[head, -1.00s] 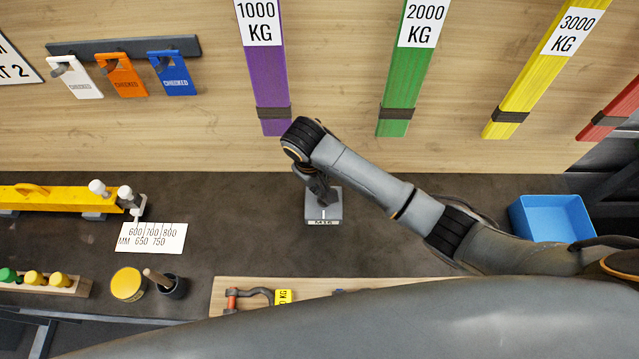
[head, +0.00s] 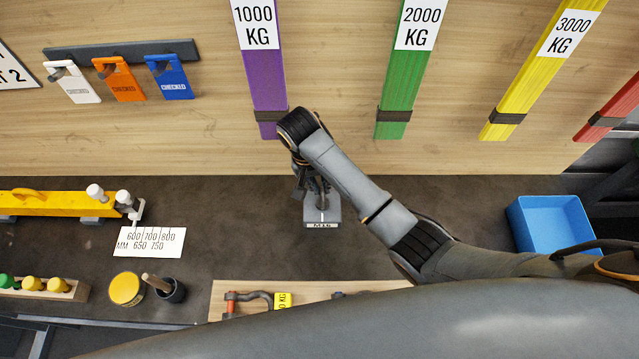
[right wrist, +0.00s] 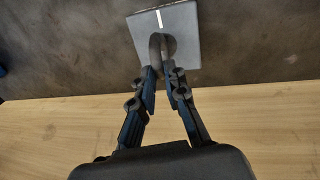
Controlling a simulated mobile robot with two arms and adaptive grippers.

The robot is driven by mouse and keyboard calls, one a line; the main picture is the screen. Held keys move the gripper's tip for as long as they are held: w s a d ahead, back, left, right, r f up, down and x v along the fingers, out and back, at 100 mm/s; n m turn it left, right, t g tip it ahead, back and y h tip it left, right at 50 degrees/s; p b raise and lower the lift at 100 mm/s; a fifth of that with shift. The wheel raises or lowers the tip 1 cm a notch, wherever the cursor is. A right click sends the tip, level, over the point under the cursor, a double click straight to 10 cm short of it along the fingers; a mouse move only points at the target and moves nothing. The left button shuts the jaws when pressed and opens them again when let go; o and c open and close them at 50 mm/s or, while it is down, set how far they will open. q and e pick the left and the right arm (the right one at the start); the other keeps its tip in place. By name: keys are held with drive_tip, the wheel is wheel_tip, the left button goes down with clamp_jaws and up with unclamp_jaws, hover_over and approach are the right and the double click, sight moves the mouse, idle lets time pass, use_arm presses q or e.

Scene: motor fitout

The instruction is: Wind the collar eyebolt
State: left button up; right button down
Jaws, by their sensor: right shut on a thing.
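The collar eyebolt (right wrist: 156,48) stands on a grey block (right wrist: 185,30) in the right wrist view. In the head view the block (head: 322,208) has a label reading M16 at its front, and the eyebolt is mostly behind my gripper. My right gripper (right wrist: 161,75) is shut on the ring of the eyebolt, with one finger on either side. In the head view my right gripper (head: 313,188) hangs over the block. A white line shows on the block's top. My left gripper is not in view.
A blue bin (head: 550,228) stands at the right. A yellow beam (head: 55,203) lies at the left, with a number card (head: 150,242) by it. A wooden board (head: 240,290) with a shackle is in front. Coloured slings hang on the back wall. Bench around the block is clear.

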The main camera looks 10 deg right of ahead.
drive_tip(key=shift+w+r, duration=0.2)
drive_tip(key=shift+r, duration=0.05)
drive_tip(key=c, duration=1.4)
unclamp_jaws()
drive_tip(key=shift+s+d, duration=0.1)
drive_tip(key=shift+f, duration=0.15)
drive_tip(key=shift+s, duration=0.1)
